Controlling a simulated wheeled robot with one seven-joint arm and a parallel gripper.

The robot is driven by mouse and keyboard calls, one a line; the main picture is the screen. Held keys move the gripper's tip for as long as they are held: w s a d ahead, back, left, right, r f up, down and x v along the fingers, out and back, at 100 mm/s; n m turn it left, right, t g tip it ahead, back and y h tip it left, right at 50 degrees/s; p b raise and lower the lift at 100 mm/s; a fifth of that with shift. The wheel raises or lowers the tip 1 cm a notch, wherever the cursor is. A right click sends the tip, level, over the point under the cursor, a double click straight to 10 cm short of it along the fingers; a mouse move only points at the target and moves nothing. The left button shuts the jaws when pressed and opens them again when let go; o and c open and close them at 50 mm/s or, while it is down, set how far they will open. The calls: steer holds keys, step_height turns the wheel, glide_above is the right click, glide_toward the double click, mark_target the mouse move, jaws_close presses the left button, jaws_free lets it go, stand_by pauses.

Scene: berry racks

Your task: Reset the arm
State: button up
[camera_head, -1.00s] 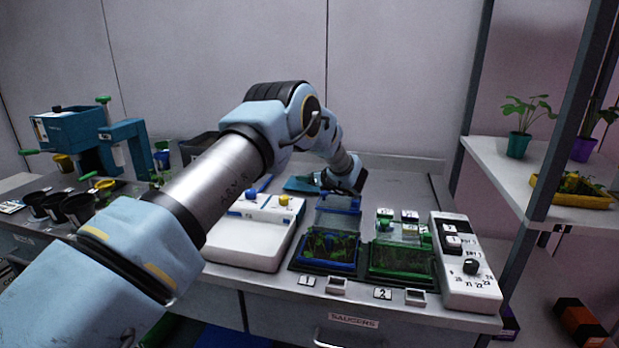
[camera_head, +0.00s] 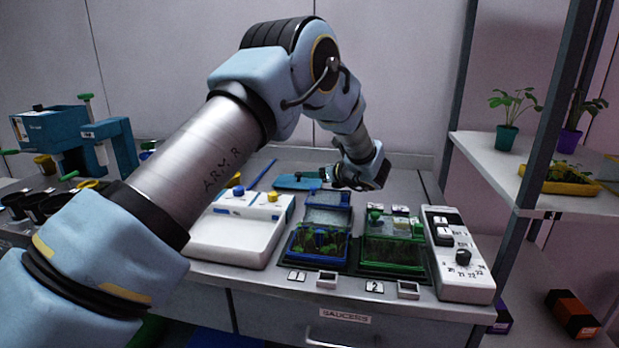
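My arm reaches from the lower left, with its elbow raised high and its forearm dropping to the wrist. My gripper (camera_head: 322,176) is at the wrist's end, above the back of the counter behind the blue-lidded box. It points left. Its fingers are small and dark here, so I cannot tell whether they are open or shut. A flat blue piece (camera_head: 297,182) lies just left of the fingers; I cannot tell whether they touch it.
Below the wrist stand a blue box (camera_head: 318,243) and a green box (camera_head: 393,252). A white control panel (camera_head: 463,275) is right of them, a white device (camera_head: 232,240) left. A shelf with plants (camera_head: 485,150) is at right. Space above the counter is open.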

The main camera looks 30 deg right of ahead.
steer(key=shift+s+r, duration=0.1)
steer(key=shift+s, duration=0.25)
stand_by(0.3)
